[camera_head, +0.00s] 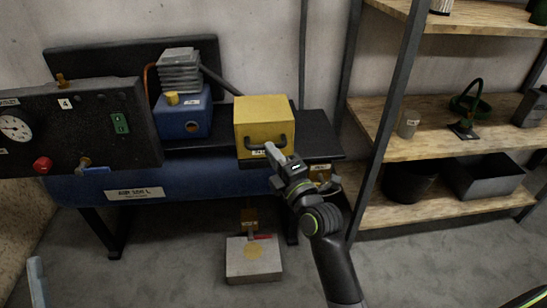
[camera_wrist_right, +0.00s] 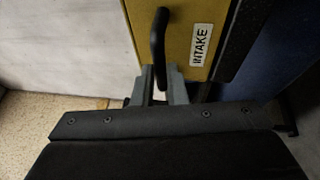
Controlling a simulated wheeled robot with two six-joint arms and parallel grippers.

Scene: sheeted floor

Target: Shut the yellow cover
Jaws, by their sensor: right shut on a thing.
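The yellow cover (camera_head: 264,112) is a box-like piece at the right end of the black bench top, with a dark handle (camera_head: 246,148) across its front. I cannot tell how far open it stands. In the right wrist view the yellow cover (camera_wrist_right: 179,25) shows a white INTAKE label (camera_wrist_right: 201,45) beside the dark handle (camera_wrist_right: 158,35). My right gripper (camera_head: 276,157) is at the handle's right part, and its fingers (camera_wrist_right: 160,86) are shut on the handle's end. A grey piece at the lower left, perhaps my left gripper (camera_head: 38,282), shows only in part.
The blue tank (camera_head: 200,180) lies under the bench. A blue motor box (camera_head: 185,118) stands left of the cover. A dark gauge panel (camera_head: 95,130) is further left. A wooden shelf rack (camera_head: 440,143) stands close on the right. A grey block (camera_head: 254,265) sits on the floor below.

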